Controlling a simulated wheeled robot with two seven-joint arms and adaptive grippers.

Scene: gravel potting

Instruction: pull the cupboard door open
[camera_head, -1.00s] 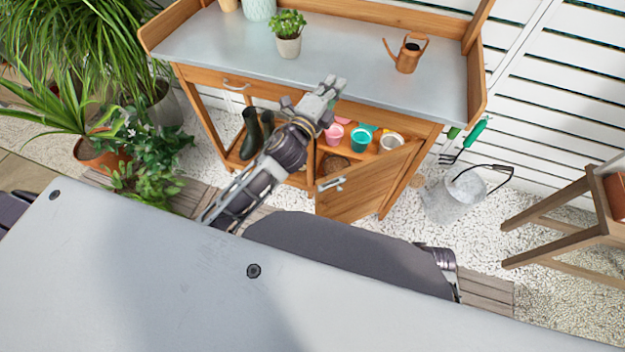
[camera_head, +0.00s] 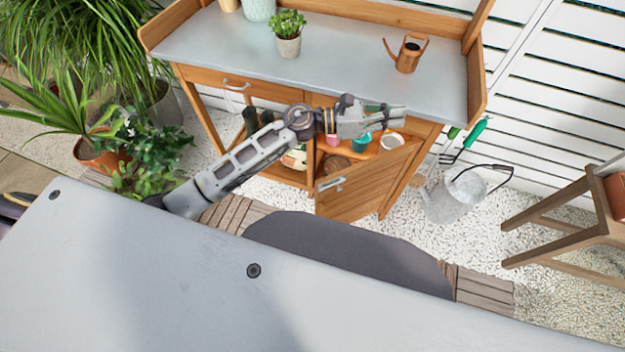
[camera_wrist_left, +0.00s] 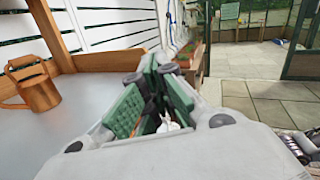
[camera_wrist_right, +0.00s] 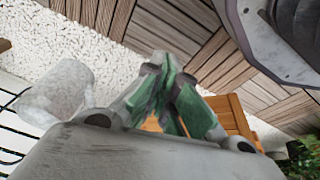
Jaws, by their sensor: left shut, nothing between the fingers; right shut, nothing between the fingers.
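The cupboard door (camera_head: 372,178) stands partly open under the bench's right half, with its metal handle (camera_head: 331,184) on the outer face. Coloured pots (camera_head: 360,141) show on the shelf behind it. My left gripper (camera_head: 398,109) is shut and empty, above the door's top edge by the bench's front edge. It also shows shut in the left wrist view (camera_wrist_left: 156,82). My right gripper (camera_wrist_right: 166,82) is shut and empty in the right wrist view and out of the head view. Orange wood (camera_wrist_right: 232,115) shows beyond its fingers; I cannot tell which part it is.
The bench top (camera_head: 340,65) bears a potted plant (camera_head: 289,34) and a copper watering can (camera_head: 406,52). A grey watering can (camera_head: 455,195) stands on the gravel right of the door. A wooden stand (camera_head: 565,220) is at the far right. Plants crowd the left.

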